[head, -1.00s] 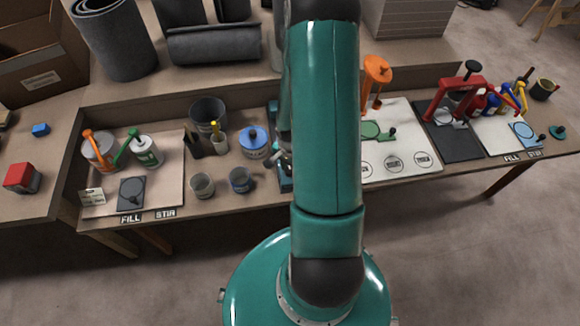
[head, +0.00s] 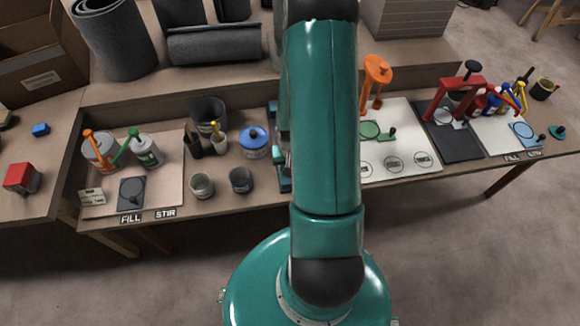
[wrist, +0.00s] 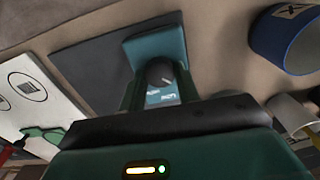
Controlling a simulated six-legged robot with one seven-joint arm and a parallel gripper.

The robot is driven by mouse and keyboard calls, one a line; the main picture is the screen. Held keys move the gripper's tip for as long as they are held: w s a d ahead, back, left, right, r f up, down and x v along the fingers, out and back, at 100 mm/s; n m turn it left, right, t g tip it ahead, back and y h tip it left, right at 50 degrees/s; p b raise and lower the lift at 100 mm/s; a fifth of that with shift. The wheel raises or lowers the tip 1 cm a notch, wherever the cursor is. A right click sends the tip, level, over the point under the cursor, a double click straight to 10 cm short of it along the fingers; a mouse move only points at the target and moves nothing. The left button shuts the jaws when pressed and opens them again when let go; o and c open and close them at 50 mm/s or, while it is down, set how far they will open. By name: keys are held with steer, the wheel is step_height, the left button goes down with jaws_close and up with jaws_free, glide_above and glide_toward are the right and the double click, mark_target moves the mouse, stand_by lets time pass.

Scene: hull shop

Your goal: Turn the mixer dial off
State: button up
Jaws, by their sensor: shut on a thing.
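The mixer shows in the wrist view as a teal body (wrist: 155,45) on a dark mat, with a dark round dial (wrist: 159,71) bearing a light pointer line. Small light labels (wrist: 162,95) sit just below the dial. My gripper (wrist: 158,82) has its two fingers on either side of the dial and is shut on it. In the head view my arm hides most of the mixer; only a teal strip (head: 285,183) shows left of the arm. The dial and fingertips cannot be made out there.
A blue-banded cup (wrist: 292,38) and a pale cup (wrist: 290,112) stand right of the mixer in the wrist view. A white board (wrist: 35,95) with printed circles lies left. In the head view, a blue-lidded pot (head: 254,143) and two small cups stand left of my arm.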

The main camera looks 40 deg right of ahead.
steer(key=shift+n, duration=0.6)
steer(key=o, duration=1)
steer(key=shift+r, duration=0.1)
step_height(320, 180, up, 14)
steer(key=shift+f, duration=0.15)
